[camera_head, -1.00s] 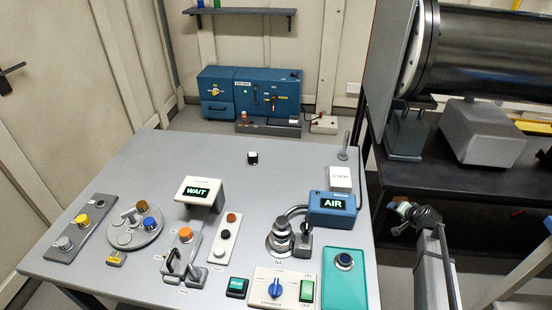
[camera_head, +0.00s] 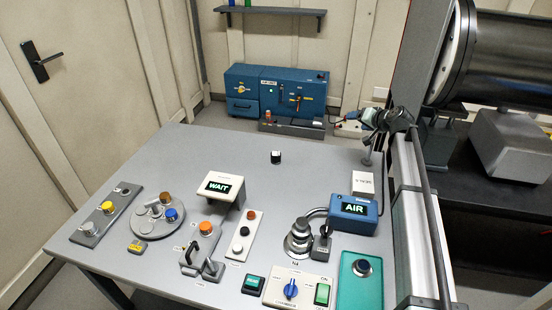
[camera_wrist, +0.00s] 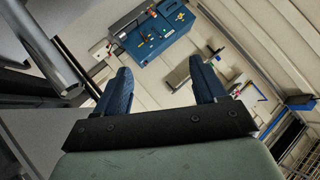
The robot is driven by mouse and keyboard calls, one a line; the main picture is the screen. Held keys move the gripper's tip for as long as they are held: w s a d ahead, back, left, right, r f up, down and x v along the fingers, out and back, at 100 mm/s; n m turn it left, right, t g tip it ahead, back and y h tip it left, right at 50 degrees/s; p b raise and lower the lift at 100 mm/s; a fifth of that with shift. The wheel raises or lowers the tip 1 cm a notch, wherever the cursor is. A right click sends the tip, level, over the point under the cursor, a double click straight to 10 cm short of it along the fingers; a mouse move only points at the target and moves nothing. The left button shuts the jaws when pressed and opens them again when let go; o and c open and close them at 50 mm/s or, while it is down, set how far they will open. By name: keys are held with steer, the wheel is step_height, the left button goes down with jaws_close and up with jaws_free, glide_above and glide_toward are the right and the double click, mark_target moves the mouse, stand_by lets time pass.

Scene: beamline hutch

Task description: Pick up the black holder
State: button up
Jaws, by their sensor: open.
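A small black piece with a pale top (camera_head: 276,157) stands alone on the bare back part of the grey table (camera_head: 215,150). It looks like the black holder, though it is too small to be sure. The black piece is not visible in the wrist view.
Left are a rack (camera_head: 77,233) and a round carousel (camera_head: 148,232) with coloured pieces. The WAIT display (camera_head: 220,185), AIR box (camera_head: 354,212), stacked metal post (camera_head: 298,240) and teal tray (camera_head: 361,288) stand nearer. A blue machine (camera_head: 290,93) is behind.

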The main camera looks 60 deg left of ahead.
steer(key=s+a+f+n+g+h, duration=0.1)
steer(key=s+a+n+h, duration=0.3)
steer(key=s, duration=0.4)
steer(key=s+a+n+g+h, duration=0.2)
steer(key=s+a+n, duration=0.1)
steer(key=s+a, duration=0.35)
steer(key=r+n+t+h, duration=0.1)
steer(key=r+n+h, duration=0.1)
steer(key=n+h, duration=0.35)
glide_above(275, 153)
steer(key=f, duration=0.8)
steer(key=shift+w+d, duration=0.25)
steer(key=shift+w, duration=0.05)
steer(key=shift+s+a+f, duration=0.1)
steer(key=shift+s+f, duration=0.05)
steer(key=shift+f, duration=1.15)
steer(key=shift+s+f, duration=0.15)
steer(key=shift+f, duration=1.15)
steer(key=c, duration=1.2)
